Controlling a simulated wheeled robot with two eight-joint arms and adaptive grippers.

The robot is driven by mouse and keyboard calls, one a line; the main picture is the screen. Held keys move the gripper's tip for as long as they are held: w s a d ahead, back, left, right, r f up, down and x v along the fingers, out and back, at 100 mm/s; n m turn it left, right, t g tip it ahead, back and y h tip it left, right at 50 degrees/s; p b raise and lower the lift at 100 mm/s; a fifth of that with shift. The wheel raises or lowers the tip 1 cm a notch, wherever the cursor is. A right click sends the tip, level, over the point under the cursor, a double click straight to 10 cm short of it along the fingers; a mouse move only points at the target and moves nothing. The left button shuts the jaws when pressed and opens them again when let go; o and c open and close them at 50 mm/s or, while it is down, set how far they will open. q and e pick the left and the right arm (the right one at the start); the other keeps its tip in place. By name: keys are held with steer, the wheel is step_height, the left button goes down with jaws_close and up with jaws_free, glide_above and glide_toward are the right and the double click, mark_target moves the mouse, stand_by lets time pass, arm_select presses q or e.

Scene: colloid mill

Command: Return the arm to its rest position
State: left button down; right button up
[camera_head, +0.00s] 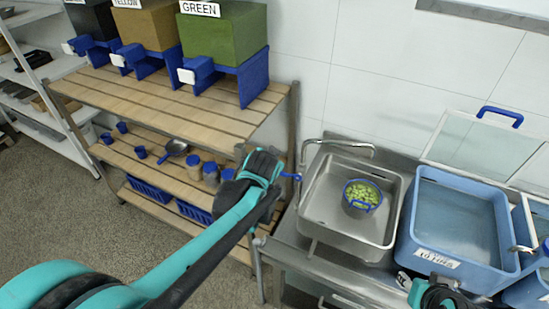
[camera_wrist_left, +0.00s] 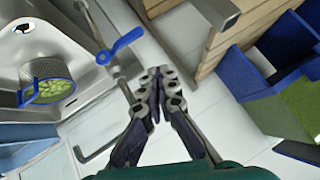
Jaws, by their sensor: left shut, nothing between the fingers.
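My left arm (camera_head: 205,240) reaches in from the lower left of the head view, stretched out toward the sink tap. Its gripper (camera_head: 264,160) is between the wooden shelf and the sink. In the left wrist view the left gripper's fingers (camera_wrist_left: 160,88) are together with nothing between them. The tap's blue handle (camera_wrist_left: 120,46) is just beside the fingertips there; I cannot tell whether they touch. It also shows in the head view (camera_head: 291,176). A teal and black part of my right arm (camera_head: 430,295) shows at the lower right edge; its fingers are hidden.
The steel sink (camera_head: 318,215) holds a basket of green pieces (camera_head: 362,196). A blue tub (camera_head: 455,220) stands right of it. The wooden shelf (camera_head: 140,98) carries coloured bins, including a green one (camera_head: 222,35). Open floor (camera_head: 50,215) lies at the left.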

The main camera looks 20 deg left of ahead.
arm_select(q)
steer(key=shift+s+r, duration=0.55)
steer(key=shift+s, duration=0.05)
steer(key=s+d+f+n+g+h+b, duration=0.1)
steer(key=s+d+f+b, duration=0.3)
steer(key=s, duration=0.5)
steer(key=s+d+f+n+g+h+b, duration=0.1)
steer(key=s+d+f+h+b, duration=0.1)
steer(key=s+d+f+b, duration=0.3)
steer(key=s+f, duration=0.4)
steer(key=shift+s+d+f, duration=0.15)
steer(key=shift+s+d, duration=0.1)
steer(key=shift+s, duration=0.05)
stand_by(1.5)
